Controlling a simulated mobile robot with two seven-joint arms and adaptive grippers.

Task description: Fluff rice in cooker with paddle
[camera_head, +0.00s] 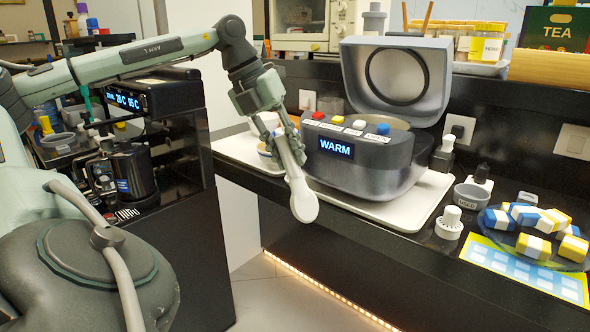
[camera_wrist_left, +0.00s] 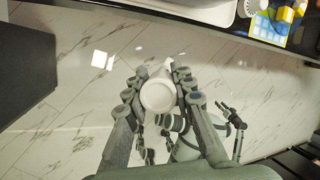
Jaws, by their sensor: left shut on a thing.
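The grey rice cooker (camera_head: 350,166) stands on a white tray (camera_head: 405,214) on the black counter. Its lid (camera_head: 397,80) is open and tilted back, and its display reads WARM. The rice inside is hidden by the cooker's front. My left gripper (camera_head: 284,146) is shut on the white paddle (camera_head: 303,196), in front of and left of the cooker. The paddle's broad end hangs down, apart from the cooker, past the counter's front edge. The left wrist view also shows the paddle (camera_wrist_left: 158,94) between the fingers, above the floor. My right gripper is not clearly seen.
A bowl (camera_head: 266,124) sits left of the cooker. A white knob-topped item (camera_head: 449,224), a small grey cup (camera_head: 471,196) and a glass plate (camera_head: 491,222) of coloured blocks are at the right. A black kettle (camera_head: 132,170) stands at the left. Open floor (camera_wrist_left: 70,90) lies below.

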